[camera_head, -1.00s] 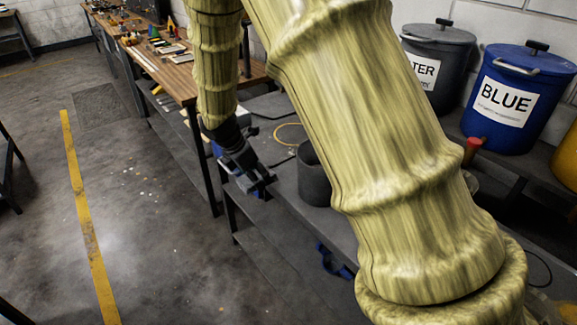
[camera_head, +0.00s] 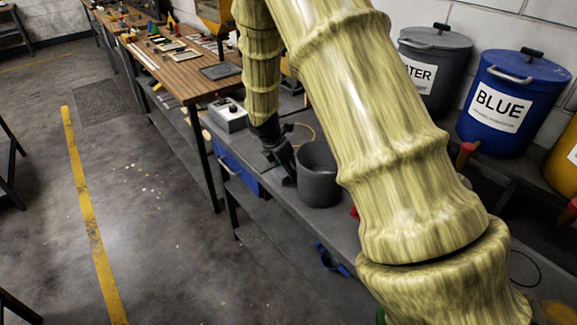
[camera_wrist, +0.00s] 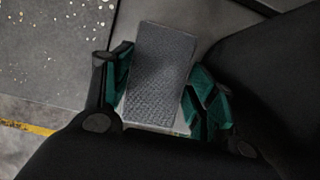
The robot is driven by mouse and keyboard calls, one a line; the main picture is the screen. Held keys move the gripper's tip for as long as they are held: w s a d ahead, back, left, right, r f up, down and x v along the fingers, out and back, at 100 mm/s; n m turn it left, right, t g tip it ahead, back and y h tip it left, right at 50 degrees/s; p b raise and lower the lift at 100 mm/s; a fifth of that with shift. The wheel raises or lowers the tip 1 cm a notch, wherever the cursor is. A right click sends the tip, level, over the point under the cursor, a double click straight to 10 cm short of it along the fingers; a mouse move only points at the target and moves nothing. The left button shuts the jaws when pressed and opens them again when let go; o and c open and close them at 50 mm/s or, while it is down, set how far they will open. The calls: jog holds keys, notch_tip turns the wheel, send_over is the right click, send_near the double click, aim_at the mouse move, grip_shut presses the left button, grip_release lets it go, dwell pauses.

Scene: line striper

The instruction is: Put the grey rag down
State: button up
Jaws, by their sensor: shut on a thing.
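The grey rag (camera_wrist: 161,72) shows in the wrist view as a flat, textured grey rectangle between the green-padded fingers. My gripper (camera_wrist: 163,95) is shut on it. In the head view my gripper (camera_head: 280,160) points down over the dark grey bench (camera_head: 262,182), just left of an open dark grey bucket (camera_head: 318,178). The rag cannot be made out in the head view. Whether it touches the bench I cannot tell.
A grey box with controls (camera_head: 228,115) stands left of my gripper. Lidded drums stand behind, including a blue one (camera_head: 497,105). A wooden workbench (camera_head: 190,80) with tools lies farther back. The floor at left, with a yellow line (camera_head: 85,215), is open.

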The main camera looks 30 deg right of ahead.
jog(key=shift+w+a+f+p, duration=0.15)
jog(key=shift+f+p, duration=0.1)
jog(key=shift+p, duration=0.1)
jog(key=shift+f, duration=0.1)
jog(key=shift+f, duration=0.4)
jog(key=shift+s+a+f, duration=0.1)
jog(key=shift+s+f, duration=0.15)
jog(key=o, duration=1)
jog(key=shift+c, duration=0.2)
jog(key=shift+o, duration=0.5)
jog(key=shift+w+f, duration=0.1)
jog(key=shift+f, duration=0.1)
jog(key=shift+r, duration=0.2)
